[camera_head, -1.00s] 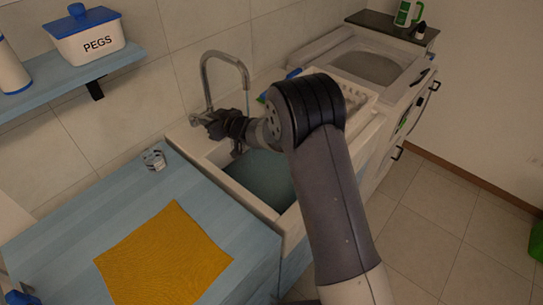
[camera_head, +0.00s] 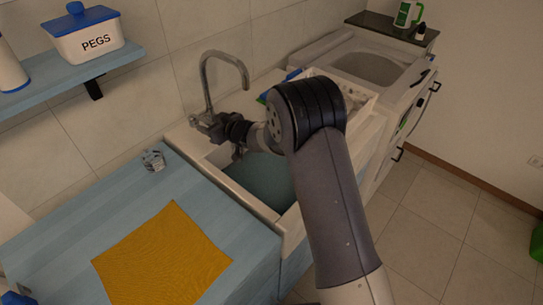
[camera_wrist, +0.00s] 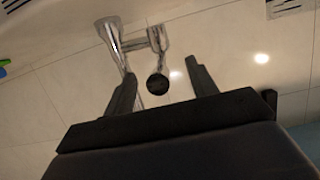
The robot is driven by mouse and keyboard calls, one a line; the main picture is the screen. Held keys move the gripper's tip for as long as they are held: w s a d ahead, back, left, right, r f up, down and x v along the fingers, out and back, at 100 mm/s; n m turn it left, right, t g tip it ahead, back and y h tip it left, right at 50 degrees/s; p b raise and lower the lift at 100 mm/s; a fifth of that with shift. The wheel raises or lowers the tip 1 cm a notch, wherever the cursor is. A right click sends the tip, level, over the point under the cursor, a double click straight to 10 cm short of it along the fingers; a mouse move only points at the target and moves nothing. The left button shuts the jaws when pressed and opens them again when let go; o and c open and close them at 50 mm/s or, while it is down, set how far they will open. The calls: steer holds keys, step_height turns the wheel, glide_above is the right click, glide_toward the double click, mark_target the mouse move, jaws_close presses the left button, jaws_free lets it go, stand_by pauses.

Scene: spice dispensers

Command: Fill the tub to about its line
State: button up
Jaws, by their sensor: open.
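The tub is a pale sink basin (camera_head: 240,193) holding blue-grey water (camera_head: 266,176). My arm hides its right part, and I cannot make out a line. A curved metal tap (camera_head: 207,75) rises at its back edge, and no stream shows under the spout. My gripper (camera_head: 207,122) is at the tap's base, above the basin's back left corner. In the wrist view, its two fingers stand apart on either side of a dark round knob (camera_wrist: 157,84) on the metal tap body (camera_wrist: 133,45). I see gaps between the knob and both fingers.
A blue counter (camera_head: 215,205) left of the basin bears a yellow cloth (camera_head: 165,258) and a small clear glass (camera_head: 153,160). A shelf above holds a PEGS box (camera_head: 90,40).

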steer(key=v, duration=0.7)
stand_by(0.3)
steer(key=x, duration=0.6)
steer(key=shift+w+a+f, duration=0.1)
steer(key=shift+w+a, duration=0.15)
steer(key=shift+a, duration=0.05)
steer(key=shift+w+a+r, duration=0.1)
steer(key=shift+r, duration=0.25)
steer(key=shift+f, duration=0.1)
